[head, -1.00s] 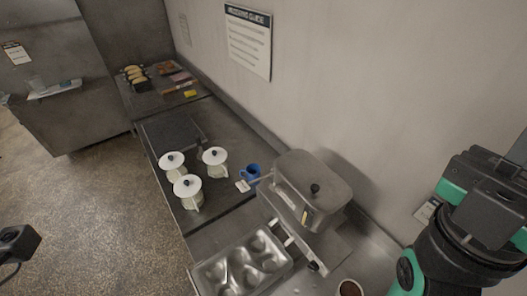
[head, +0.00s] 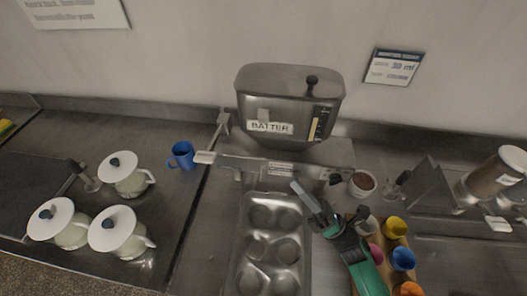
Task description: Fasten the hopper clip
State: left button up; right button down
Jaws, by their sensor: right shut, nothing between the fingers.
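The metal batter hopper (head: 291,110) stands at the back of the counter against the wall. It has a black-knobbed lid, a "BATTER" label and a yellow level strip. A small grey piece (head: 263,115) sits on its front just above the label; I cannot tell whether it is the clip or whether it is fastened. A handle with a pale end (head: 206,157) sticks out at the hopper's left. My right gripper (head: 306,195) is shut and empty, over the right edge of the muffin tin, in front of and below the hopper. My left gripper is out of view.
The muffin tin (head: 246,283) lies in front of the hopper. A brown-filled cup (head: 362,183) and several coloured cups stand to the right. Lidded white pots (head: 125,175) and a blue mug (head: 183,155) stand left.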

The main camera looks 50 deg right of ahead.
jog(key=shift+w, duration=0.1)
jog(key=shift+r, duration=0.1)
jog(key=p, duration=0.3)
send_near(264, 115)
jog(key=w+a+f, duration=0.2)
jog(key=w+a, duration=0.1)
jog(key=w, duration=0.2)
jog(key=d+r+p, duration=0.1)
jog(key=w+d+r, duration=0.1)
jog(key=shift+r+p, duration=0.35)
jog(key=shift+r, duration=0.05)
jog(key=shift+r+m+h+p, duration=0.15)
jog(key=shift+m+h+p, duration=0.35)
jog(key=shift+m+p, duration=0.1)
jog(key=shift+r, duration=0.1)
